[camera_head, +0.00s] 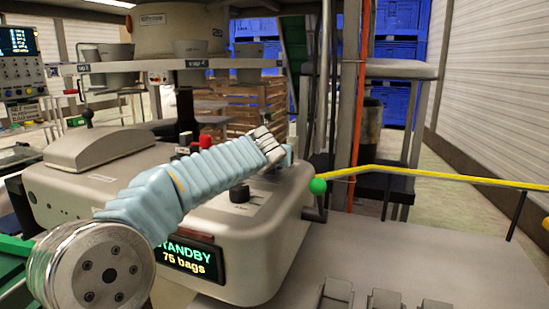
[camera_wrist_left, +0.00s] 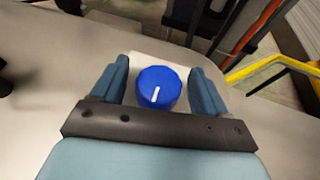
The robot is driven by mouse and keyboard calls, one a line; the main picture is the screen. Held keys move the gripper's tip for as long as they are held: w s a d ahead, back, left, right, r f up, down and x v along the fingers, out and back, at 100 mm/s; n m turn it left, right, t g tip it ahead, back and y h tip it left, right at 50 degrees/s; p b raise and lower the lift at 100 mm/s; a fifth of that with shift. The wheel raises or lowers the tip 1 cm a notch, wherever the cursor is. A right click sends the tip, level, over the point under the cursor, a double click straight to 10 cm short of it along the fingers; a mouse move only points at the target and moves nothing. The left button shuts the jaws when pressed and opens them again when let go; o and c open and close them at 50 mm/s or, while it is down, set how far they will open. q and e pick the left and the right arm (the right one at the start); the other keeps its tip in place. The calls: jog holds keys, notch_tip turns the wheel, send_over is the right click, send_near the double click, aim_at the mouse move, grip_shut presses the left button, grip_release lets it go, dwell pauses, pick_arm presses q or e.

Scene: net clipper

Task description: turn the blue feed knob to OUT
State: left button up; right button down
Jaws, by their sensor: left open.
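The blue feed knob (camera_wrist_left: 158,88) sits on a pale square plate (camera_wrist_left: 160,58) on the machine's top. Its white pointer line points toward my gripper's palm, slightly left in the picture. I see no readable OUT mark. My left gripper (camera_wrist_left: 160,67) is open, with one blue finger on each side of the knob. Small gaps show between the knob and both fingers, so it is not clamped. In the head view my left gripper (camera_head: 282,150) is over the machine's right end, and the knob cannot be made out there. My right gripper is not in view.
The beige machine (camera_head: 262,255) has a green display (camera_head: 190,262) reading STANDBY, 75 bags. A yellow rail with a green ball (camera_head: 318,186) is to the right. Posts stand behind.

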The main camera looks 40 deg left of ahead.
pick_arm(q)
jog(key=shift+c, duration=0.3)
jog(key=c, duration=0.9)
jog(key=shift+n+y, duration=0.3)
jog(key=shift+g+b, duration=0.4)
jog(key=shift+w+d+n+g+y, duration=0.1)
jog(key=shift+n+g+y, duration=0.65)
jog(key=shift+n, duration=0.25)
jog(key=n+g+y+p, duration=0.2)
jog(key=n, duration=0.1)
jog(key=shift+r+g+y, duration=0.1)
jog(key=shift+g+y, duration=0.15)
jog(key=shift+g, duration=0.1)
jog(key=shift+n+g+y, duration=0.8)
jog(key=shift+n+g, duration=1)
jog(key=shift+g, duration=0.1)
